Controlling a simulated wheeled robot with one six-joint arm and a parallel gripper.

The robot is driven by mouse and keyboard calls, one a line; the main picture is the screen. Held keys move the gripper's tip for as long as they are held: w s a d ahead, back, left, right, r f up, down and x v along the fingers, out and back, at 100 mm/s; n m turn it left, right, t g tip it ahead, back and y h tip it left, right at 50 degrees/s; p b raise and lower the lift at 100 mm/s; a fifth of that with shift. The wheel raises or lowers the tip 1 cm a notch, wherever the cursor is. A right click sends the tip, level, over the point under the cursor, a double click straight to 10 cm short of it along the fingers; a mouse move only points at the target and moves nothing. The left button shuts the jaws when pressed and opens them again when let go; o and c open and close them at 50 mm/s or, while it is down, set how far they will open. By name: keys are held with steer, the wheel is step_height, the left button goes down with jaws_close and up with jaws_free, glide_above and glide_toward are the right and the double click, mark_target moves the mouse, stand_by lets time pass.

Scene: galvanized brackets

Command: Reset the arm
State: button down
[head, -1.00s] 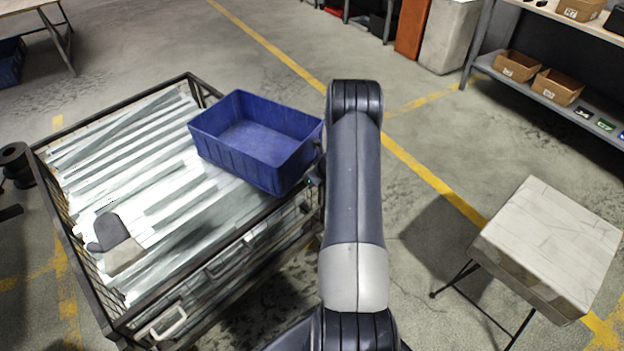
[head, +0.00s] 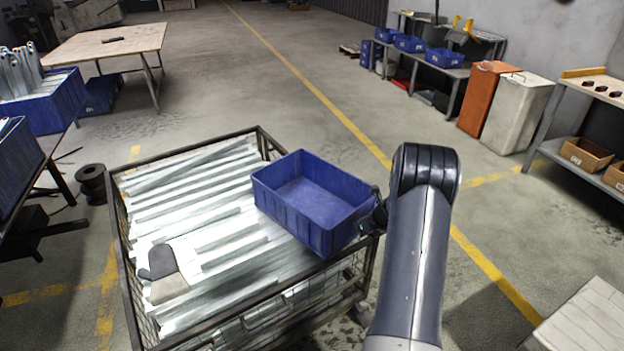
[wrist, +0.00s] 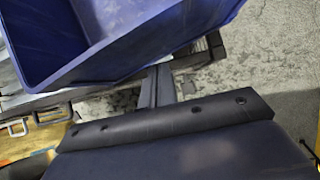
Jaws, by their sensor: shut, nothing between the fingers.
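My arm rises on the right of the head view. Most of my gripper is hidden behind its links there; a dark part shows beside the blue bin. In the wrist view my gripper (wrist: 157,86) shows its two grey fingers close together, shut and empty. The fingertips point toward the blue bin (head: 312,205), which also fills the upper left of the wrist view (wrist: 120,60). The bin is empty and sits on the galvanized brackets (head: 190,190) in the wire cage (head: 262,136). Whether the fingers touch the bin I cannot tell.
A grey glove (head: 164,273) lies on the brackets. A wooden table (head: 105,45) stands at the back left, a black spool (head: 91,184) left of the cage. A shelf (head: 590,160) and orange and white bins stand right. A pale-topped stool (head: 585,320) is lower right. The aisle floor is open.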

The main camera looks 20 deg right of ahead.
steer(key=b, duration=0.2)
glide_toward(355, 252)
step_height(355, 252, down, 3)
steer(key=w, duration=0.1)
steer(key=w+f, duration=0.1)
steer(key=shift+w+a+f, duration=0.15)
steer(key=shift+w+a, duration=0.1)
steer(key=shift+w, duration=0.15)
stand_by(0.3)
